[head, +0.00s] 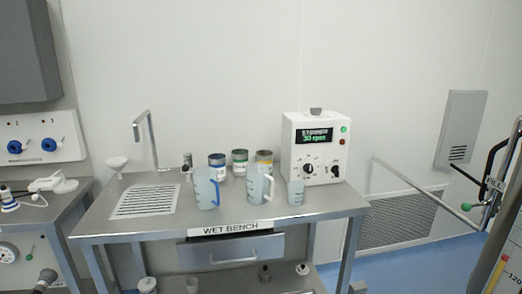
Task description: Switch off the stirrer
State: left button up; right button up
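The stirrer's white control box (292,139) stands at the right end of the wet bench, against the wall. Its lit display (314,136) reads what looks like "STIRRER" over "30 rpm" in green. A green round button or lamp (343,129) sits at the upper right of its face, with a red one (342,142) below. Two black knobs sit low on the face, a left knob (309,169) and a right knob (335,171). Their exact settings are too small to read. Neither of my grippers is in view.
The wet bench (130,222) has a drain grid and a tap (145,135). Blue floor shows to the right, near a metal rail (410,185).

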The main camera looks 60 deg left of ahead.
aim_at(335, 169)
jog(key=u, duration=1.6)
jog(key=i+l, duration=0.1)
jog(key=i, duration=0.6)
jog(key=i+u, duration=0.15)
jog(key=i, duration=0.5)
jog(key=l, duration=0.1)
